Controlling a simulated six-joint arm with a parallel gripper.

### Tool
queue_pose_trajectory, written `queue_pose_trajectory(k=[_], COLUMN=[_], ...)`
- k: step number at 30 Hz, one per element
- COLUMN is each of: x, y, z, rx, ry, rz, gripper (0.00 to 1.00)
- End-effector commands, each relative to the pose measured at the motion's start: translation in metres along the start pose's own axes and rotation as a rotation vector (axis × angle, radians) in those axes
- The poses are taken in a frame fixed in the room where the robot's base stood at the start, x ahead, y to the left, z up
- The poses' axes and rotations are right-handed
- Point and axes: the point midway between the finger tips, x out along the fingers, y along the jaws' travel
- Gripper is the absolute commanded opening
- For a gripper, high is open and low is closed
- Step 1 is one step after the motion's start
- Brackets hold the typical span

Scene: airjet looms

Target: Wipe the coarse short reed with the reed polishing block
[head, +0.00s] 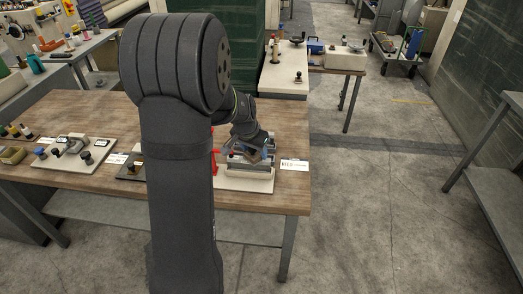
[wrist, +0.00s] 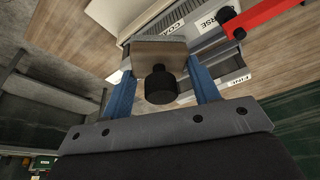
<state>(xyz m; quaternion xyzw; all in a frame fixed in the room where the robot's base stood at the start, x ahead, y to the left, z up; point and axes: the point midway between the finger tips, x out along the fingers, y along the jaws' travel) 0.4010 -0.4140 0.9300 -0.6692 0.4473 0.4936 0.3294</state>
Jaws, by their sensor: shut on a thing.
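My gripper (wrist: 160,68) is shut on the reed polishing block (wrist: 150,53), a grey-brown block with a black knob (wrist: 160,86) between the blue fingers. In the head view my gripper (head: 258,150) is over the reed board at the right end of the wooden table. In the wrist view, pale metal reed strips (wrist: 207,46) lie beside and beyond the block. Which strip is the short one is unclear.
A red part (wrist: 268,14) stands close to the right of the reeds. A white REED card (head: 294,164) lies right of the pale board (head: 246,183). Other fixtures and a dark tray (head: 131,167) lie left along the table (head: 90,110).

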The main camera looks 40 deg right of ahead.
Motion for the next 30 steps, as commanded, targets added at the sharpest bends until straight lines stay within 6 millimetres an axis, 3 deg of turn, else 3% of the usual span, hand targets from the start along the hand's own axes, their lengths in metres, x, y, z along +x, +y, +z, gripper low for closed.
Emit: queue_pose_trajectory(k=[10, 13, 30], x=[-0.006, -0.027, -0.074], y=[-0.023, -0.023, -0.023], z=[0.008, 0.002, -0.013], rx=[0.001, 0.002, 0.002], ry=[-0.001, 0.003, 0.001], rz=[0.000, -0.002, -0.001], gripper=[0.34, 0.34, 0.34])
